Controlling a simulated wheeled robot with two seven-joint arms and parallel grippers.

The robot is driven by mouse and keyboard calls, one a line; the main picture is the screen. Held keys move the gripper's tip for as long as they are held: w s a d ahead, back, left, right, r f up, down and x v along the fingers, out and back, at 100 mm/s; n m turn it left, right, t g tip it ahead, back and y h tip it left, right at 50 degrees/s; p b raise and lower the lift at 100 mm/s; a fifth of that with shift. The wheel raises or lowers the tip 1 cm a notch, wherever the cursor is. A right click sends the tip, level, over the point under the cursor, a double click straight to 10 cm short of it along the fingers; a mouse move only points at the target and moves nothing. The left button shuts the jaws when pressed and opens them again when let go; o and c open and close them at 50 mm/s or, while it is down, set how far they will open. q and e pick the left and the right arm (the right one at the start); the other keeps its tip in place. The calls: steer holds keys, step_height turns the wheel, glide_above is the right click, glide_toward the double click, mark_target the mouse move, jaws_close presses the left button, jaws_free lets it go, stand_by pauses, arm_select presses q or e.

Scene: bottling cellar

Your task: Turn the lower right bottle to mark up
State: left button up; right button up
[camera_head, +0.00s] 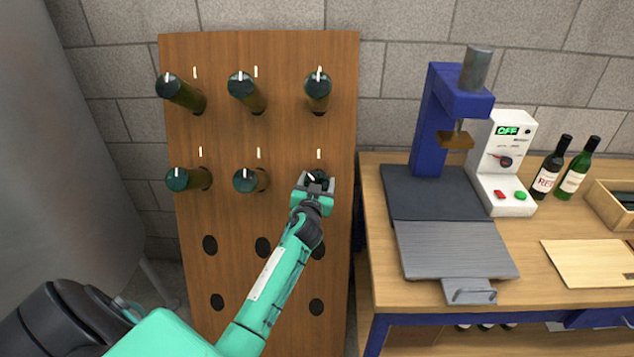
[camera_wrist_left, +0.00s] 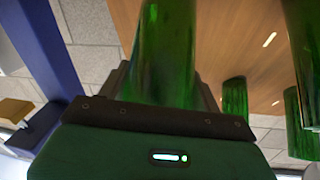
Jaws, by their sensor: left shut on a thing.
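The lower right bottle (camera_head: 317,176) sticks out of the wooden rack (camera_head: 230,215), at the right end of the lower row of bottles. My left gripper (camera_head: 316,186) is shut around its outer end. In the left wrist view the green glass of this bottle (camera_wrist_left: 165,55) rises between the two fingers. A white line on the board (camera_head: 318,154) stands just above it. The gripper covers most of the bottle's end, so I cannot tell which way its mark points. My right gripper is in neither view.
Several other bottles sit in the rack, the nearest being the lower middle bottle (camera_head: 246,180) and the upper right bottle (camera_head: 318,90). Empty holes (camera_head: 263,247) lie below. A workbench (camera_head: 385,275) with a blue press (camera_head: 432,120) and a white control box (camera_head: 503,165) stands close on the right.

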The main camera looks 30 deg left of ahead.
arm_select(q)
steer(key=shift+r+m+h+p, duration=0.3)
steer(key=shift+m+h+p, duration=0.5)
steer(key=shift+p, duration=0.4)
steer(key=m+h+p, duration=0.2)
steer(key=m+p, duration=0.1)
steer(key=p, duration=0.1)
steer(key=m+h+p, duration=0.2)
steer(key=m+p, duration=0.2)
steer(key=shift+a, duration=0.1)
steer(key=shift+f+m+g+h+p, duration=0.15)
steer(key=shift+m+g+h+p, duration=0.15)
steer(key=shift+m+h+p, duration=0.6)
steer(key=shift+f+m+p, duration=0.15)
steer(key=shift+m+p, duration=0.25)
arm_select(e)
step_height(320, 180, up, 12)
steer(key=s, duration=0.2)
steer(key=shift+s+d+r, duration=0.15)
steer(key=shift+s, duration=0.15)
arm_select(q)
steer(key=o, duration=1)
